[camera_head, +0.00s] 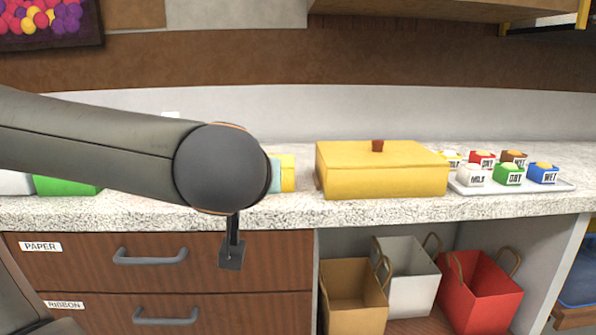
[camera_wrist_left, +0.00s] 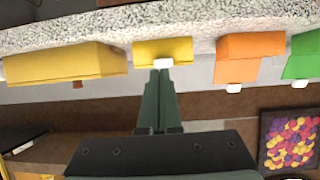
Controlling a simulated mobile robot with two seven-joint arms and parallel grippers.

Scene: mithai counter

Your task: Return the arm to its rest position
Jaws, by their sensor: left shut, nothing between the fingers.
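My left arm comes in from the left in the head view and ends in a round dark joint before the counter. A small dark part hangs below it, and the fingers are hidden behind the joint. In the left wrist view, which is upside down, my left gripper (camera_wrist_left: 161,72) is shut and empty. Its fingertips appear in front of a small yellow box (camera_wrist_left: 180,47) with a white tab; I cannot tell the gap. That box partly shows right of the joint in the head view (camera_head: 288,173).
The counter (camera_head: 400,212) holds a large yellow lidded box (camera_head: 380,178), a tray (camera_head: 508,188) of small colored boxes and a green box (camera_head: 68,186). An orange box (camera_wrist_left: 250,48) shows in the wrist view. Paper bags (camera_head: 480,292) stand below, beside drawers (camera_head: 85,275).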

